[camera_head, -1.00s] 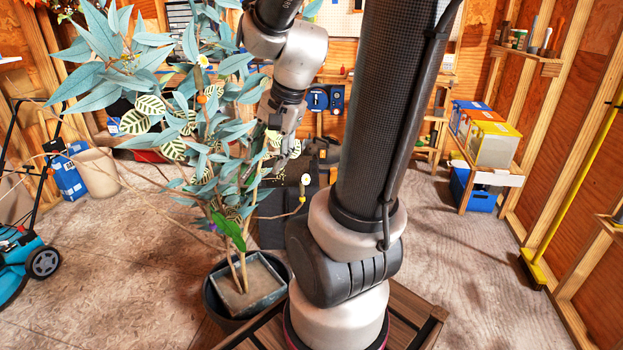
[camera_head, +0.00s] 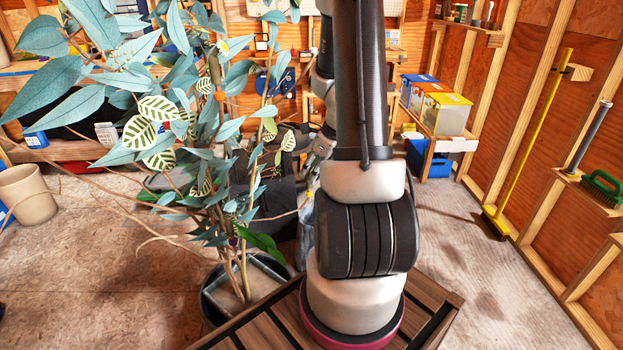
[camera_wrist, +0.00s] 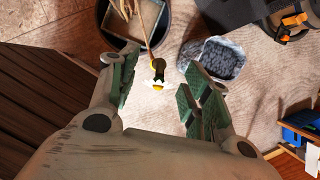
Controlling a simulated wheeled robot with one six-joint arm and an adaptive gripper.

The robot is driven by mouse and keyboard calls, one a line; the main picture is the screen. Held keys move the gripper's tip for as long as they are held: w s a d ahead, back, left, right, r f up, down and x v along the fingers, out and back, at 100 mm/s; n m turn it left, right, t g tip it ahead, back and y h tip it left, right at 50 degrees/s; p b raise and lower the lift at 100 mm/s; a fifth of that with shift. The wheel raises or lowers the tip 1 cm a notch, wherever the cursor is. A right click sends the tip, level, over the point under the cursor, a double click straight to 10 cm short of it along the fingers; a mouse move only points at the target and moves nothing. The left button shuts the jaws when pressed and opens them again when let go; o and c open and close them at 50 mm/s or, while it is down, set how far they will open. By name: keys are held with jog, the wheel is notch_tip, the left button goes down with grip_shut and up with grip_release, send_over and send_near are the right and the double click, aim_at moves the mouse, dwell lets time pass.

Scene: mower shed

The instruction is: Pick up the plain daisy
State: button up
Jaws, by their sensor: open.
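A daisy (camera_wrist: 157,84) with white petals and a yellow centre shows in the wrist view, on a thin stem, between the fingers of my gripper (camera_wrist: 160,76). The gripper is open, with a finger on each side of the flower, and I see no contact. The depth between flower and fingers is hard to judge. In the head view my gripper (camera_head: 318,150) is partly hidden behind my arm, right of the leafy plant (camera_head: 160,110), and this daisy is not visible. A small pale flower with yellow (camera_head: 222,47) shows high in the foliage; its kind is unclear.
The plant stands in a dark pot (camera_head: 207,305) beside my base, with thin branches spreading sideways. A grey rough-topped object (camera_wrist: 217,58) lies below, right of the daisy. Boxes (camera_head: 443,112) stand on a shelf at right. Open floor (camera_head: 460,260) lies right of my base.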

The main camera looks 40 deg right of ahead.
jog(key=x, duration=0.4)
jog(key=shift+w+a+f, duration=0.1)
jog(key=shift+w+f, duration=0.05)
jog(key=shift+f, duration=0.15)
jog(key=c, duration=0.7)
